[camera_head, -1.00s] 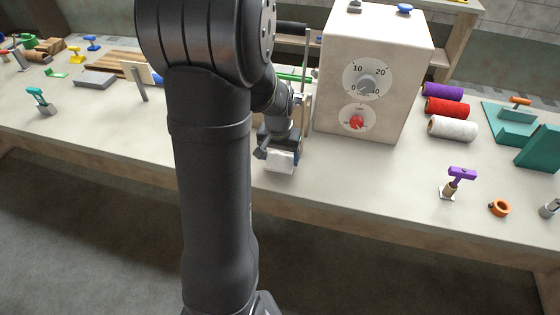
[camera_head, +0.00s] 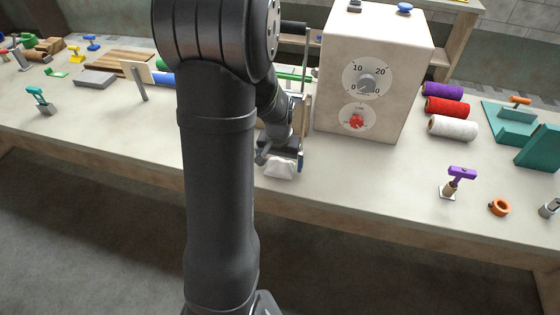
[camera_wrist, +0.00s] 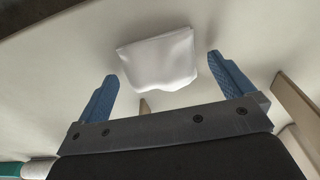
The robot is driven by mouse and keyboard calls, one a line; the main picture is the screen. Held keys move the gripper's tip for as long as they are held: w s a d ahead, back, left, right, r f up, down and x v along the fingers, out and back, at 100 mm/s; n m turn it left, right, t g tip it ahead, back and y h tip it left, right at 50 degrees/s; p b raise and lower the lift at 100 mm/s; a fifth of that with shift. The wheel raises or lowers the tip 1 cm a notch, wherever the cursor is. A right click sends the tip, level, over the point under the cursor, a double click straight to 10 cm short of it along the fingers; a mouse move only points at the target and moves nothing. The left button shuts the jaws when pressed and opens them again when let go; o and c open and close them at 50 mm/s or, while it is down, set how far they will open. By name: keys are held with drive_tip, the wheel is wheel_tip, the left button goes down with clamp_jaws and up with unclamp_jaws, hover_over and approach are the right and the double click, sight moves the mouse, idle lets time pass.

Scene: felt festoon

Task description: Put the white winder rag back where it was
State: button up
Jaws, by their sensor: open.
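The white rag (camera_head: 280,169) shows just below my gripper at the near side of the bench, left of the cream box. In the wrist view the rag (camera_wrist: 160,60) is a folded, slightly wavy white piece ahead of the fingertips. My gripper (camera_head: 281,160) points down over it. In the wrist view my gripper (camera_wrist: 163,80) is open, its two blue fingers wide apart, with a gap between each finger and the rag. Whether the rag lies flat on the bench top is hard to tell. My arm hides part of the bench behind it.
A cream box (camera_head: 350,45) with two dials stands close right of my gripper, with an upright frame (camera_head: 304,100) at its left side. Purple, red and white spools (camera_head: 453,128) lie farther right. A purple-handled tool (camera_head: 460,176) stands at the front right. The bench front between is clear.

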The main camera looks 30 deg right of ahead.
sight(279, 169)
wheel_tip(279, 169, up, 12)
drive_tip(key=shift+s+a, duration=0.4)
drive_tip(key=shift+a, duration=0.05)
drive_tip(key=f, duration=0.8)
drive_tip(key=w+d+f, duration=0.1)
drive_tip(key=f, duration=0.3)
wheel_tip(279, 169, up, 2)
drive_tip(key=shift+r, duration=0.25)
drive_tip(key=shift+s+r, duration=0.1)
drive_tip(key=shift+r, duration=0.05)
